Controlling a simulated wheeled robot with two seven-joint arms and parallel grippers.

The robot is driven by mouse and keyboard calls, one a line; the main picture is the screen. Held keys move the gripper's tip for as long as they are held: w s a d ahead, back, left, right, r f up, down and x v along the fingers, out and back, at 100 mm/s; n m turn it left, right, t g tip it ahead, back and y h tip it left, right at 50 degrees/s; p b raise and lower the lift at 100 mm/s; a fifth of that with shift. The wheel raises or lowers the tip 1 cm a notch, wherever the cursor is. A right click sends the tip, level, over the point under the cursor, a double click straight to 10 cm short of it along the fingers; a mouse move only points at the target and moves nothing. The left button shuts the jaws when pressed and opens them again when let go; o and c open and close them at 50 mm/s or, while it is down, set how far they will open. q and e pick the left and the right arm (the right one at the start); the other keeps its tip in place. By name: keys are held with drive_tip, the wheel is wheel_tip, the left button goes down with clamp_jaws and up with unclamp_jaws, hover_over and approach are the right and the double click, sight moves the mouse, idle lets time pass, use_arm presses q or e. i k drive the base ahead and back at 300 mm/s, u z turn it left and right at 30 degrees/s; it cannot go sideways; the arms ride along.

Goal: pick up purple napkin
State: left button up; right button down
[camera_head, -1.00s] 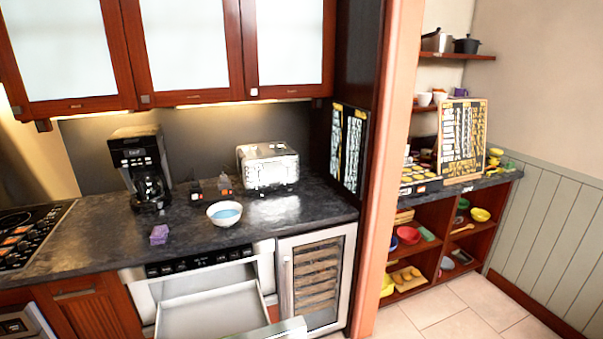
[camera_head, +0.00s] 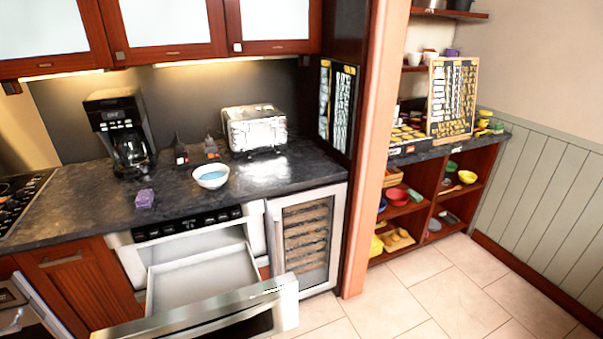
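The purple napkin (camera_head: 145,198) is a small folded or crumpled bundle on the dark countertop (camera_head: 85,208). It lies near the counter's front edge, left of a white bowl (camera_head: 210,176) and in front of the black coffee maker (camera_head: 112,118). Nothing touches or covers it. Neither of my grippers is in view.
The microwave drawer (camera_head: 262,302) below the counter stands pulled out, its tray empty. Two small dark bottles (camera_head: 181,152) and a silver toaster (camera_head: 254,130) stand behind the bowl. A cooktop (camera_head: 20,200) is at left. Tiled floor (camera_head: 385,300) at right is clear.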

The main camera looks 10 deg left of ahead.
sight(144, 198)
drive_tip(key=u, duration=1.25)
